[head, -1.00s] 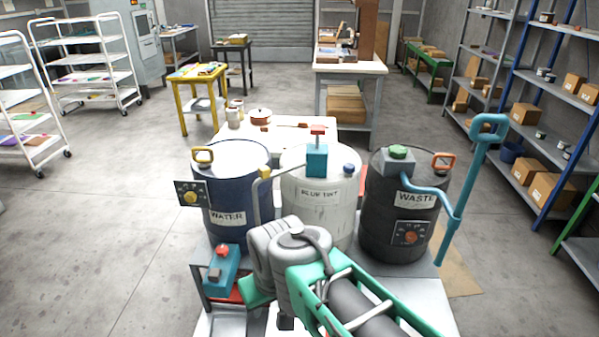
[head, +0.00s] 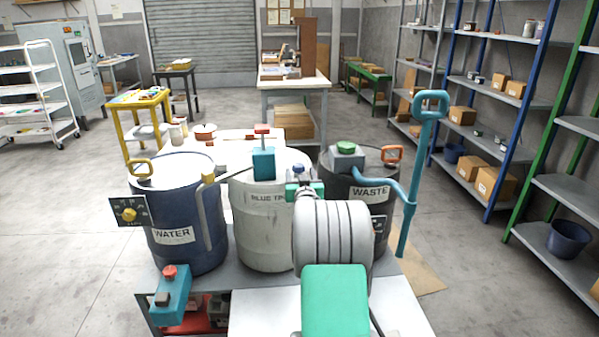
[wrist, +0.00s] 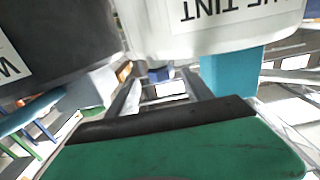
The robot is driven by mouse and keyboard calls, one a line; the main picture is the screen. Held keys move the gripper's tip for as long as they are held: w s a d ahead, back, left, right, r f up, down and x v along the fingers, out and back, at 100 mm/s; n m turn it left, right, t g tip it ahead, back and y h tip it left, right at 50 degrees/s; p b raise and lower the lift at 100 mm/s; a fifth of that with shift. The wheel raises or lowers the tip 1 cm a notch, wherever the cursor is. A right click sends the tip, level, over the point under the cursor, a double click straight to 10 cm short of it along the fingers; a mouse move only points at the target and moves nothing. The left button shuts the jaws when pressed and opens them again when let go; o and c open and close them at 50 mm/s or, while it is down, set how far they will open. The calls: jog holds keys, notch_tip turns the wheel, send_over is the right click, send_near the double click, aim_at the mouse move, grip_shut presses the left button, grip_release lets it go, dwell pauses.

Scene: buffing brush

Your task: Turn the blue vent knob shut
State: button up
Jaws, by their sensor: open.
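The blue vent knob (head: 299,167) is on top of the white drum (head: 262,222) labelled BLUE TINT, at its right side. In the head view only a small part of the knob shows behind my gripper (head: 303,186). In the wrist view the knob (wrist: 160,74) appears beyond the gap between my open fingers (wrist: 160,92), with the drum (wrist: 215,35) upside down above. My gripper is open at the drum's upper right side. I cannot tell whether the fingers touch the knob.
A teal pump box (head: 263,163) with a red top stands on the drum. A blue WATER drum (head: 180,210) is left and a dark WASTE drum (head: 345,185) is close on the right. A tall teal hand pump (head: 418,160) rises beside it.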

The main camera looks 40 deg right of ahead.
aim_at(300, 170)
jog(key=shift+x, duration=1.5)
jog(key=shift+c, duration=0.3)
jog(key=c, duration=1.2)
jog(key=shift+d, duration=0.15)
grip_shut()
